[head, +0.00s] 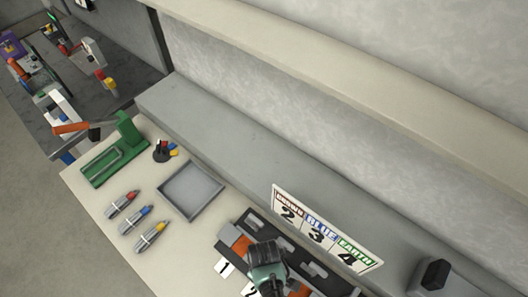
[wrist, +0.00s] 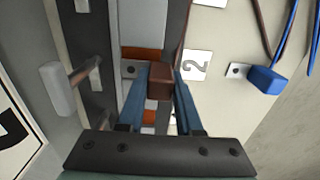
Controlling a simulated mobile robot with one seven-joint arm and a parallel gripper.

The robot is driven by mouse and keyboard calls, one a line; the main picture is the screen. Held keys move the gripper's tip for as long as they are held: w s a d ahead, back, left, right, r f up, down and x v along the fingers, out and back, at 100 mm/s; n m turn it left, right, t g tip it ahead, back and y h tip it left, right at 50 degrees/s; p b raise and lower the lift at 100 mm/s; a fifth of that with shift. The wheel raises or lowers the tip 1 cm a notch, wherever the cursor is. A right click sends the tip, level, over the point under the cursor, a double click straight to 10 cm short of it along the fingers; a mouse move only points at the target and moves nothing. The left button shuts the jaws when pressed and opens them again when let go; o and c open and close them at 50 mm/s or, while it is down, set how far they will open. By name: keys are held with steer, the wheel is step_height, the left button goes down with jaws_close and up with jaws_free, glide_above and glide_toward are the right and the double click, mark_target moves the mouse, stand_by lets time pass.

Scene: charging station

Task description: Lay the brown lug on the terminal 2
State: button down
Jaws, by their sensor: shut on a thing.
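In the wrist view, my gripper (wrist: 160,95) is shut on the brown lug (wrist: 160,83), a brown block with its cable running up the picture. A pale metal tab with a dark hole (wrist: 130,70) shows just left of the block, over the terminal strip; I cannot tell whether it touches the strip. The label 2 (wrist: 197,65) lies to the right, level with the lug. Orange dividers (wrist: 140,53) show above and below. In the head view, my gripper (head: 267,282) is over the terminal block (head: 235,238) and hides the lug and terminal 2.
A blue lug (wrist: 265,80) with its cable lies right of label 2. A grey knob on a stem (wrist: 57,88) stands left. In the head view, a sign (head: 326,230) reads brown 2, blue 3, earth 4. A grey tray (head: 192,190) and several screwdrivers (head: 136,218) lie left.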

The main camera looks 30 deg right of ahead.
steer(key=shift+f+b, duration=0.85)
steer(key=shift+f, duration=0.35)
steer(key=c, duration=0.5)
jaws_free()
step_height(320, 180, up, 13)
steer(key=shift+r, duration=0.1)
